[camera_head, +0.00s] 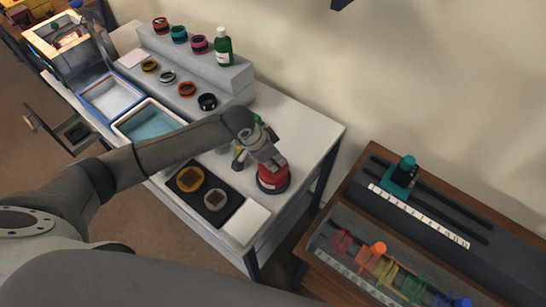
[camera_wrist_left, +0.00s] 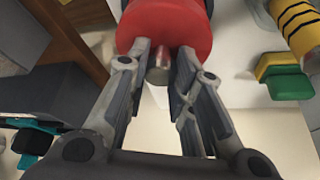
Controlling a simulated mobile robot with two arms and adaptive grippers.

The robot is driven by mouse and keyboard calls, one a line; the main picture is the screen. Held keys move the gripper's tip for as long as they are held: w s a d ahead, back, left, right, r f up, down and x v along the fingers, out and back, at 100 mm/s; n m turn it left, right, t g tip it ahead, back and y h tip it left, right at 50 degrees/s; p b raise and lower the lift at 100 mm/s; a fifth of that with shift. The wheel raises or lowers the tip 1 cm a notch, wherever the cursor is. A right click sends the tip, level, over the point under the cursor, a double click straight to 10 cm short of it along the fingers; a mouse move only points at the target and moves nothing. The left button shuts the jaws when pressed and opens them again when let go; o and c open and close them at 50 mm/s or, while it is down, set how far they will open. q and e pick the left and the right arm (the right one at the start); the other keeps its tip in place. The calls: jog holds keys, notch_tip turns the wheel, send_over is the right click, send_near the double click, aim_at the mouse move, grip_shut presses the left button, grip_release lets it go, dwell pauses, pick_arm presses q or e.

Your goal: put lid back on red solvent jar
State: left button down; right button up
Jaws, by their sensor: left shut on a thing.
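The red solvent jar (camera_head: 273,181) stands on the right part of the white table, with a dark band near its base. My left gripper (camera_head: 272,162) is right over its top. In the left wrist view, my left gripper (camera_wrist_left: 162,62) is shut on the small metal knob (camera_wrist_left: 158,72) of the red lid (camera_wrist_left: 168,42). The lid is at the jar's top, but the fingers hide the seam, so I cannot tell whether it is fully seated. My right gripper is not in view.
A dark tray (camera_head: 225,214) with two ring parts lies left of the jar. A yellow-black striped object (camera_wrist_left: 297,22) and a green-yellow block (camera_wrist_left: 286,76) are close by. A tiered grey rack (camera_head: 215,72) holds lens rings and a green bottle (camera_head: 223,48).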

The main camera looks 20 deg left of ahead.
pick_arm(q)
jog(key=shift+f+p, duration=0.15)
jog(key=shift+p, duration=0.55)
dwell(0.8)
dwell(0.3)
jog(key=c, duration=1.2)
grip_release()
jog(key=shift+o, duration=0.3)
jog(key=o, duration=0.4)
jog(key=shift+o, duration=0.2)
